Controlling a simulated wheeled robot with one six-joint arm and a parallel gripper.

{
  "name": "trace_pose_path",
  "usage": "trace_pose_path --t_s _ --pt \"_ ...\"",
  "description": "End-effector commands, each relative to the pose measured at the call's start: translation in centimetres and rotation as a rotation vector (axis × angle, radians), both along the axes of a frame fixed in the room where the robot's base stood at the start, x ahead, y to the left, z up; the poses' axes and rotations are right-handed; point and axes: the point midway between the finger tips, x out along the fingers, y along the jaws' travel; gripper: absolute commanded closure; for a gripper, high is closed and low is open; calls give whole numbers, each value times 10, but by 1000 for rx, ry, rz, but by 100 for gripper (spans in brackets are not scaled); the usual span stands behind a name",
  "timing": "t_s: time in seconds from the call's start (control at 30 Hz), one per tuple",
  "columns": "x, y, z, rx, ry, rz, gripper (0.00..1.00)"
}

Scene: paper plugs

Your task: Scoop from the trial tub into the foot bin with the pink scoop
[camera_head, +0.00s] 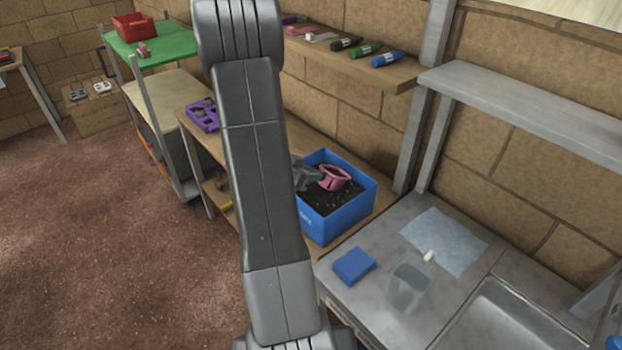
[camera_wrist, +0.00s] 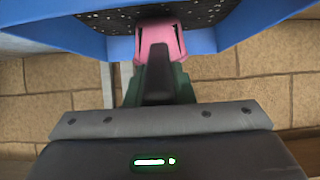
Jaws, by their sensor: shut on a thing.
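The pink scoop (camera_head: 333,178) is in the blue tub (camera_head: 350,214), over the dark, speckled contents (camera_head: 326,200). My gripper (camera_head: 308,174) reaches into the tub and is shut on the scoop. In the wrist view the pink scoop (camera_wrist: 160,38) shows at the fingers of my gripper (camera_wrist: 157,62), with the dark contents (camera_wrist: 110,18) and the blue tub wall (camera_wrist: 235,25) beyond. The tub stands on a wooden bench. I cannot read its label well enough to say whether it is the trial tub. I cannot make out a foot bin.
A metal counter at the right holds a blue sponge-like block (camera_head: 354,265), a clear container (camera_head: 406,288), a pale cloth (camera_head: 444,242) and a sink (camera_head: 515,320). A shelf (camera_head: 350,62) with several coloured tubes is above the tub. A purple tray (camera_head: 204,115) lies further left on the bench.

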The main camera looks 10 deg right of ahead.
Motion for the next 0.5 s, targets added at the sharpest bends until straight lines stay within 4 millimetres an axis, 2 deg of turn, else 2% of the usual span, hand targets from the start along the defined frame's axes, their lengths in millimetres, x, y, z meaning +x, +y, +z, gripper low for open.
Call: trace_pose_path --t_s 0.03,0.37,0.5 --pt "0 1 -6 -9 -7 1 100" --pt "-3 5 -12 -67 -45 1 100" --pt "-11 18 -5 -67 -44 3 100"
